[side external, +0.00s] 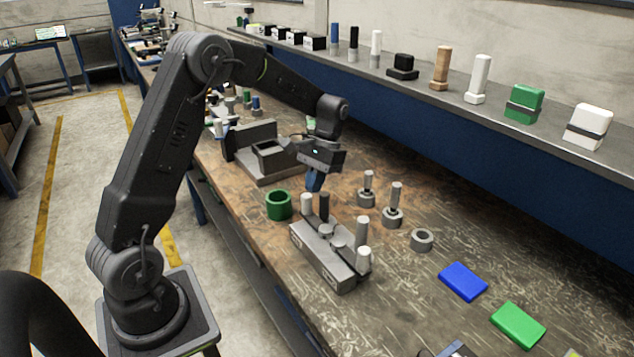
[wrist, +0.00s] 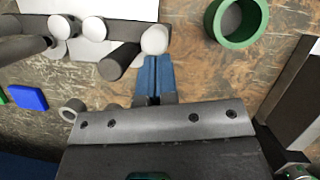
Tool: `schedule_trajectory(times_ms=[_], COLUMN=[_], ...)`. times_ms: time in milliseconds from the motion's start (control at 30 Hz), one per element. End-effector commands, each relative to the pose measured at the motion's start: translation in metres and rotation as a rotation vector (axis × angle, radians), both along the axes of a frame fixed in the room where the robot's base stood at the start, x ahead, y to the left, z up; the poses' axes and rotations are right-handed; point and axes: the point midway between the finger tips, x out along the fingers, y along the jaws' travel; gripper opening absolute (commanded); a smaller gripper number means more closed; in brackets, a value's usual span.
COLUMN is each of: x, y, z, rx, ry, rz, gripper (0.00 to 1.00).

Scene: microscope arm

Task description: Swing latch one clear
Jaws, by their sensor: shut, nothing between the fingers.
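A grey block fixture (side external: 322,262) stands on the bench, with several short posts on top. A light post (side external: 307,204) and a dark post (side external: 324,207) stand at its far end; a light post (side external: 361,232) and a white-topped post (side external: 364,258) stand at its near end. I cannot tell which part is latch one. My gripper (side external: 314,184) points down just above the far end. In the wrist view its blue fingertips (wrist: 153,64) are together and empty, close to a white round cap (wrist: 155,40) and a dark cylinder (wrist: 119,62). Contact cannot be told.
A green ring (side external: 279,205) lies left of the fixture. Two collared pegs (side external: 367,190) (side external: 393,206) and a grey ring (side external: 422,240) stand to the right. A grey open-topped holder (side external: 268,158) is behind. Blue (side external: 463,281) and green (side external: 518,324) blocks lie at front right.

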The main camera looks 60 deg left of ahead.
Motion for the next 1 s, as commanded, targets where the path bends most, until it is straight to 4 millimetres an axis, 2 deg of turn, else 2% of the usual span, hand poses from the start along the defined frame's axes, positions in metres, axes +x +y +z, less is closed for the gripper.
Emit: schedule_trajectory(times_ms=[567, 1000], x=[-0.013, -0.047], y=[0.003, 0.002], z=[0.0, -0.001], rx=[0.0, 0.0], ry=[0.002, 0.003], rz=[0.136, 0.495], gripper=[0.0, 0.0])
